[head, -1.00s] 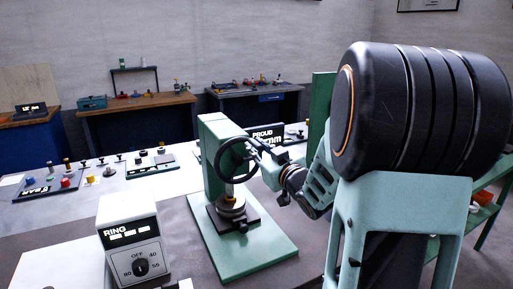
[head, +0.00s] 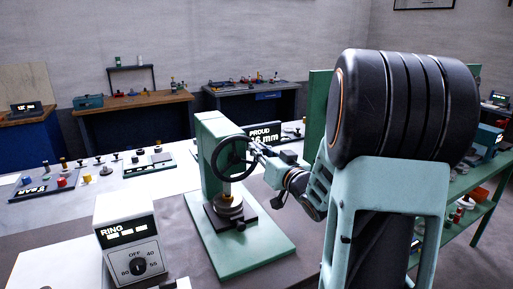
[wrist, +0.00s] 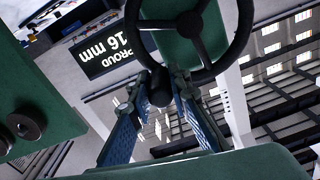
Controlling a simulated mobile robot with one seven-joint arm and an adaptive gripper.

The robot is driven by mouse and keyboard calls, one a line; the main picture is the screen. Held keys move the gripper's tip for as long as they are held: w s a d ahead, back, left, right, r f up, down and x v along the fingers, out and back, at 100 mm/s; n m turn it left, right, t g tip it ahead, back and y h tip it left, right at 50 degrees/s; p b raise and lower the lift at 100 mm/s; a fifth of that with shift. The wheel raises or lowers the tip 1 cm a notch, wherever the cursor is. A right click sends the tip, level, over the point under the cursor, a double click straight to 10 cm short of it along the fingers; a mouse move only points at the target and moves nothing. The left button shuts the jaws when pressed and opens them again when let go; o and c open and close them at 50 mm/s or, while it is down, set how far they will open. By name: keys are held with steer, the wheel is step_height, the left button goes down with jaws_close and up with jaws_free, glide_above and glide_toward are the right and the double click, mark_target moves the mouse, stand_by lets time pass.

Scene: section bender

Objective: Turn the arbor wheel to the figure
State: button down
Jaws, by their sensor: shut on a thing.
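The arbor wheel (head: 218,166) is a black spoked ring on the green arbor press (head: 213,133), above a round metal stack (head: 229,205) on the press base. My gripper (head: 262,153) is at the wheel's right side. In the wrist view the wheel (wrist: 246,30) fills the top, and my gripper (wrist: 160,105) has its two blue fingers closed around the dark handle (wrist: 158,88) at the rim. The display (wrist: 103,48) reads "PROUD" and "16 mm" upside down there; in the head view the display (head: 262,132) is partly covered by my arm.
A white RING box (head: 128,240) with a dial stands at front left of the press. Small parts and a tray lie on the bench behind it (head: 85,190). A green shelf rack (head: 470,215) stands at right, behind my arm.

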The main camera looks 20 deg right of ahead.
steer(key=shift+d+f+m, duration=0.2)
steer(key=shift+f+m, duration=0.15)
steer(key=shift+m, duration=0.3)
steer(key=shift+d+f+m, duration=0.2)
steer(key=shift+f+m, duration=0.15)
steer(key=shift+m, duration=0.3)
steer(key=c, duration=1.8)
jaws_free()
steer(key=shift+s, duration=0.1)
steer(key=s, duration=1.2)
steer(key=shift+d, duration=0.15)
steer(key=shift+w, duration=0.1)
